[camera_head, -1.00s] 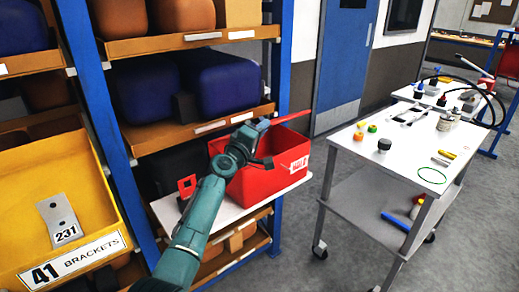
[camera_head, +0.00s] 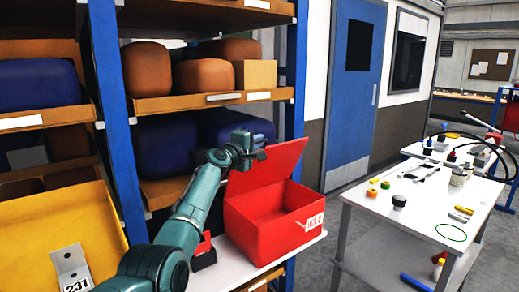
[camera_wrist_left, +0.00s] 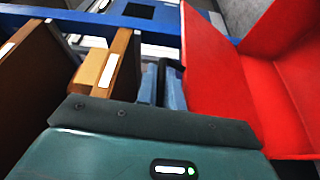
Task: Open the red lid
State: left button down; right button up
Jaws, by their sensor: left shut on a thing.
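The red lid (camera_head: 268,167) stands steeply raised at the back of the red box (camera_head: 262,232), and the box's open inside shows. The box sits on a white shelf board, with a white label on its front. My left gripper (camera_head: 257,154) is shut on the lid at its upper left edge. In the left wrist view the lid (camera_wrist_left: 222,75) fills the right side, beside my left gripper (camera_wrist_left: 165,85); the exact contact at the fingertips is hard to see. My right gripper is in neither view.
Blue-posted shelving with bins (camera_head: 160,145) stands behind and left of the arm. A yellow bin (camera_head: 95,225) is at lower left. A white cart (camera_head: 415,205) with small parts stands to the right. A blue door (camera_head: 352,95) is behind.

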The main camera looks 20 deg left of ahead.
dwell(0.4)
pick_arm(q)
jog(key=c, duration=1.5)
grip_release()
jog(key=shift+s+a, duration=0.1)
jog(key=shift+s+a+p, duration=0.2)
jog(key=shift+s+p, duration=0.35)
jog(key=shift+s, duration=0.05)
jog(key=v, duration=1.1)
jog(key=shift+s, duration=0.3)
jog(key=shift+f, duration=0.1)
